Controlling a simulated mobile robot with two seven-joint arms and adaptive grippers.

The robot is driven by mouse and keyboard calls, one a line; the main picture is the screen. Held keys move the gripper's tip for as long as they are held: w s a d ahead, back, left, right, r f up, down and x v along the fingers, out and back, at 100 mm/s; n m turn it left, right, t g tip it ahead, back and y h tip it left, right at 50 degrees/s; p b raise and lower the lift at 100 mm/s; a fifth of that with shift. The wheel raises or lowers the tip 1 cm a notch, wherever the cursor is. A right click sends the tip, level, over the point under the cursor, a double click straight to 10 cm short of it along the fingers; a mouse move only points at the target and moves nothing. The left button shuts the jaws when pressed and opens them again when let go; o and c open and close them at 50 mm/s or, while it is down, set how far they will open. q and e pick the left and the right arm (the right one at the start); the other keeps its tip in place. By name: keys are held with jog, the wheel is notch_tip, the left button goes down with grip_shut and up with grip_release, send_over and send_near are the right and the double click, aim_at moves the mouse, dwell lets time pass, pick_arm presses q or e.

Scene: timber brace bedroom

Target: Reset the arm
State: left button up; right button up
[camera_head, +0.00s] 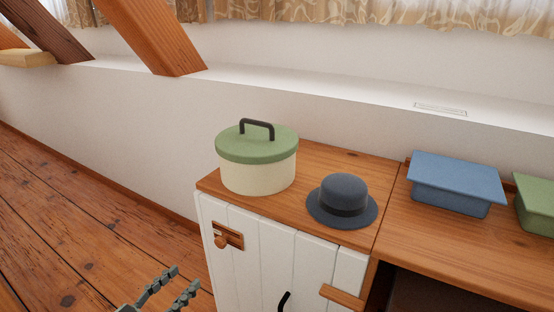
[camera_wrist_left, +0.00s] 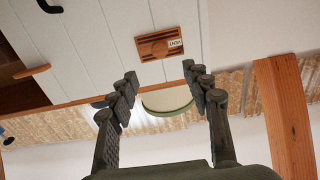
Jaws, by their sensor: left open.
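My left gripper (camera_head: 182,280) shows at the lower edge of the head view, in front of and to the left of the white cabinet. Its two fingers are spread with nothing between them. In the left wrist view both open fingers (camera_wrist_left: 160,76) show apart, with the white cabinet door and its wooden knob (camera_wrist_left: 160,47) beyond. A curved pale and green rim (camera_wrist_left: 166,104), seemingly the round box, shows between the fingers, farther off. My right gripper is in neither view.
The cabinet (camera_head: 290,263) bears a cream round box (camera_head: 258,178) with a green lid and a dark grey hat (camera_head: 343,199). A blue box (camera_head: 455,184) and a green box (camera_head: 537,205) stand at right. Timber braces (camera_head: 152,35) rise at upper left; the left floor (camera_head: 90,215) is clear.

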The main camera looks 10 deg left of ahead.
pick_arm(q)
jog(key=s+f+n+g+y, duration=0.25)
jog(key=f+g+y, duration=0.3)
jog(key=f, duration=0.85)
jog(key=s+d+f+g+y, duration=0.1)
jog(key=s+d+f+g, duration=0.1)
jog(key=s+f+g, duration=0.6)
jog(key=s+f, duration=0.1)
jog(key=s, duration=0.5)
jog(key=shift+d+f+y, duration=0.2)
jog(key=shift+d+y, duration=0.05)
jog(key=shift+y, duration=0.1)
dwell(0.8)
